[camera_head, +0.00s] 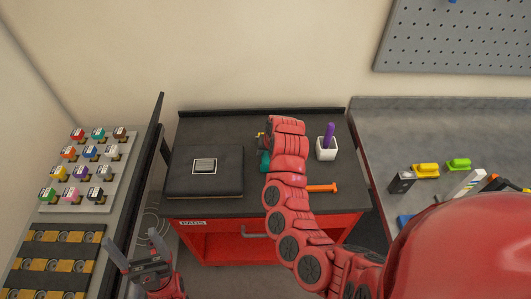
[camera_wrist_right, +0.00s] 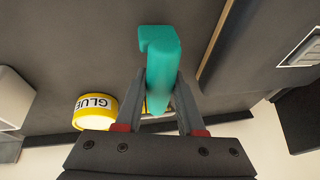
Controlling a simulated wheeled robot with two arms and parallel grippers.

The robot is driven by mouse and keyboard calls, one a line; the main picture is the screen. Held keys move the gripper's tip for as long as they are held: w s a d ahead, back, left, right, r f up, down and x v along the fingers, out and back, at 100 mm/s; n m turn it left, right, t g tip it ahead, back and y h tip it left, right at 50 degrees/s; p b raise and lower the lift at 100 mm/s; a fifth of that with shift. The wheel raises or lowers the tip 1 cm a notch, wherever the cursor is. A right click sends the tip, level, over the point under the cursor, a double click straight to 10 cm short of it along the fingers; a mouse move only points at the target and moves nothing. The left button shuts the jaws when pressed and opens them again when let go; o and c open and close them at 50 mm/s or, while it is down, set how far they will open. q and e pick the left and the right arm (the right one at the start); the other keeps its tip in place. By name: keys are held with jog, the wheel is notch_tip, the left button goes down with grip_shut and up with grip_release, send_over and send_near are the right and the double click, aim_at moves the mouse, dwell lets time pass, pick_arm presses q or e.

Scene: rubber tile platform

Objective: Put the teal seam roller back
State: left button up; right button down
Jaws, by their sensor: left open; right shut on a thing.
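The teal seam roller (camera_wrist_right: 160,70) is between the fingers of my right gripper (camera_wrist_right: 161,95), which is shut on it. A hooked or stepped teal end sticks out past the fingertips over the dark cart top. In the head view a small teal part of the roller (camera_head: 264,161) shows beside my right arm, which hides the rest and the gripper. I cannot tell whether the roller touches the cart top. My left gripper (camera_head: 137,247) is open and empty, low at the left, in front of the cart.
A black case (camera_head: 205,183) lies left on the red cart's top (camera_head: 240,207). A white cup (camera_head: 327,153) with a purple tool (camera_head: 329,133) stands right; an orange tool (camera_head: 322,188) lies nearer the front. A yellow glue container (camera_wrist_right: 82,110) is near the gripper. Racks (camera_head: 105,170) stand left.

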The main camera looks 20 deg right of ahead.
jog(key=shift+f, duration=0.45)
jog(key=shift+c, duration=2.2)
grip_release()
jog(key=shift+r+p, duration=0.9)
jog(key=shift+r, duration=2.7)
